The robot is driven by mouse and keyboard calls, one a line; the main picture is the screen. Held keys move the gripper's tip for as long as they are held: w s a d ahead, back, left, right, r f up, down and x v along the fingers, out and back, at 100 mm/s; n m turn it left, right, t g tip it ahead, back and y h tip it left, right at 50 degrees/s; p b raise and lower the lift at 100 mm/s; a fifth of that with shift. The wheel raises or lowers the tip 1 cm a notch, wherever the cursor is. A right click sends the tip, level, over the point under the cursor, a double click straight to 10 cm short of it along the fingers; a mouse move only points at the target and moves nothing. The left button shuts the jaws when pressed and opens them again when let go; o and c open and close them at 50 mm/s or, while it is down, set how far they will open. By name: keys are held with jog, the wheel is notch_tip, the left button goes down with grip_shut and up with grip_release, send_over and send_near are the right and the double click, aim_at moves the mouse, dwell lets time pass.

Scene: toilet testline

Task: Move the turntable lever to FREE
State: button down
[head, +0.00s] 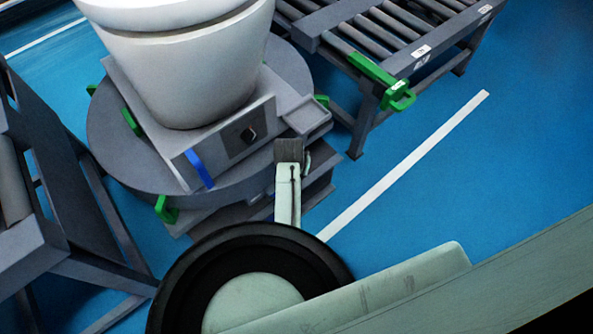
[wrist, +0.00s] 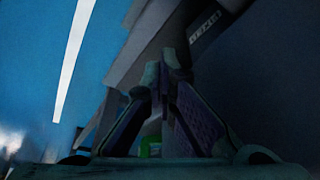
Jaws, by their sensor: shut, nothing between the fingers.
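The round grey turntable (head: 112,160) carries a white toilet (head: 190,80) on a square grey block. A blue lever-like bar (head: 198,168) stands tilted on the block's front face, left of a dark square plate (head: 245,133). I cannot read which position it marks. My gripper (head: 289,150) is in front of the turntable's right side, to the right of the bar and apart from it. In the wrist view its fingertips (wrist: 163,75) are together, with nothing between them. A dark plate with an unreadable light-lettered label (wrist: 205,25) is just beyond them. The blue bar does not show there.
Green handles (head: 130,122) sit around the turntable. A roller conveyor (head: 380,35) with a green latch (head: 398,95) stands at the upper right, and a grey frame (head: 40,240) at the left. Blue floor with a white stripe (head: 410,160) is clear at the right.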

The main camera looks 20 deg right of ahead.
jog(key=x, duration=0.6)
jog(key=shift+s+f+p, duration=0.15)
jog(key=shift+f+p, duration=0.15)
jog(key=shift+f, duration=0.05)
jog(key=shift+s+a+r+p, duration=0.15)
jog(key=shift+s+a+p, duration=0.35)
jog(key=shift+s+a, duration=0.6)
jog(key=shift+s, duration=0.3)
